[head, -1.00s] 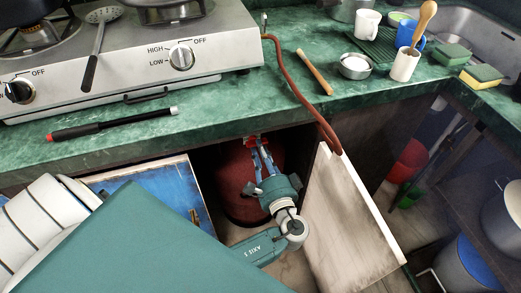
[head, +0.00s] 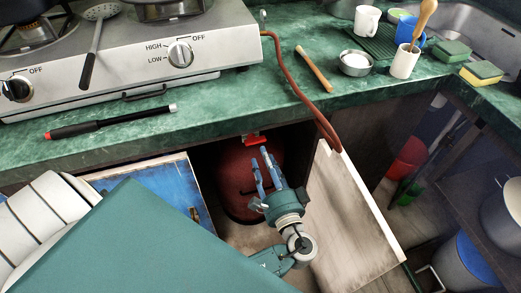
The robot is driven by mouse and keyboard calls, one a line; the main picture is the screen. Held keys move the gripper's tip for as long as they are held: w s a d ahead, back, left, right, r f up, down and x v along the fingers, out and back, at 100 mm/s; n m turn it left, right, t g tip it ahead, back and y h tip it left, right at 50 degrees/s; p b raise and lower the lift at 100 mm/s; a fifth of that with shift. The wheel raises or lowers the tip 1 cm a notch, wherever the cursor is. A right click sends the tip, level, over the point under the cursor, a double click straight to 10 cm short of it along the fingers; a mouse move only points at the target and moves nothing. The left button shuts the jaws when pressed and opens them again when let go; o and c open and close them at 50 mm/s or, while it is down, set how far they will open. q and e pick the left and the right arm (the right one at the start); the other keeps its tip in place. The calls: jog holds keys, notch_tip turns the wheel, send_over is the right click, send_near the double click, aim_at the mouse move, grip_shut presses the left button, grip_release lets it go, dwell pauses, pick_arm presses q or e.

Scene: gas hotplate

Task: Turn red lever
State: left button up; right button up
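The red lever (head: 252,140) shows at the top of the dark red gas cylinder (head: 238,178), inside the open cabinet under the counter. My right gripper is not in view.
A pale cabinet door (head: 345,220) stands open right of my gripper, and a blue door (head: 155,195) is on the left. The green counter (head: 215,115) overhangs the cylinder. A brown-red hose (head: 291,84) runs from the hotplate (head: 120,60) over the edge.

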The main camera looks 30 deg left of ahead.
pick_arm(q)
jog(key=v, duration=0.6)
jog(key=shift+s+d, duration=0.2)
jog(key=shift+d, duration=0.05)
